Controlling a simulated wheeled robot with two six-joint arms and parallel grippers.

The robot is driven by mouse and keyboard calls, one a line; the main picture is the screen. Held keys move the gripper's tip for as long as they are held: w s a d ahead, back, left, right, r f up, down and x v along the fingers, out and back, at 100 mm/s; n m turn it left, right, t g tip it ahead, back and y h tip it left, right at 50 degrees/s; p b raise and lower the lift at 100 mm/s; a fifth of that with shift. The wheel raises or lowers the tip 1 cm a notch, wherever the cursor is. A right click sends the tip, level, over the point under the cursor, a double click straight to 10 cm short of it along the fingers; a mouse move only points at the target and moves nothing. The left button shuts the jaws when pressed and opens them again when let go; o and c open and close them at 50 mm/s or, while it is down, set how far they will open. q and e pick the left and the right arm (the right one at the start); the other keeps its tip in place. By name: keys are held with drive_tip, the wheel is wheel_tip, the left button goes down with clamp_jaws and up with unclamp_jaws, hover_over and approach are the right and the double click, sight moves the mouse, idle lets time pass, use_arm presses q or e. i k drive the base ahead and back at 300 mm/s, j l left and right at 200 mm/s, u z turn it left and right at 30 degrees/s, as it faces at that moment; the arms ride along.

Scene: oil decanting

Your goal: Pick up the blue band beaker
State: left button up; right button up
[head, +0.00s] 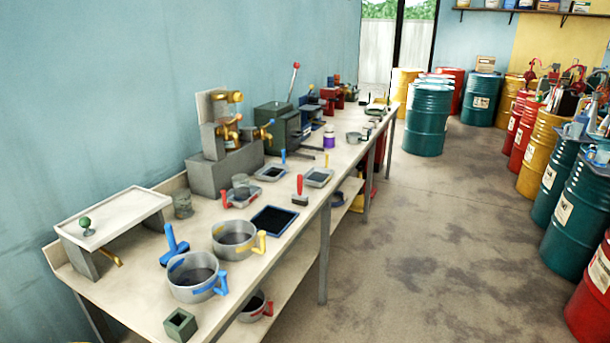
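A grey round beaker (194,291) with a blue band and a blue handle stands upright near the front end of the long workbench (142,262). Its handle points right, toward the bench edge. Its inside looks dark; I cannot tell what it holds. A similar beaker with a yellow handle (233,252) stands just behind it. Neither of my grippers shows in the head view.
A blue T-handled tool (174,246) is close behind the blue band beaker, and a small green-grey square block (180,326) is in front. A raised white tray (113,216) stands left. Open floor (420,260) lies right of the bench, before several drums (427,120).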

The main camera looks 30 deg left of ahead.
sight(241, 182)
drive_tip(key=i, duration=1.6)
drive_tip(key=i+l, duration=0.1)
drive_tip(key=i, duration=1.45)
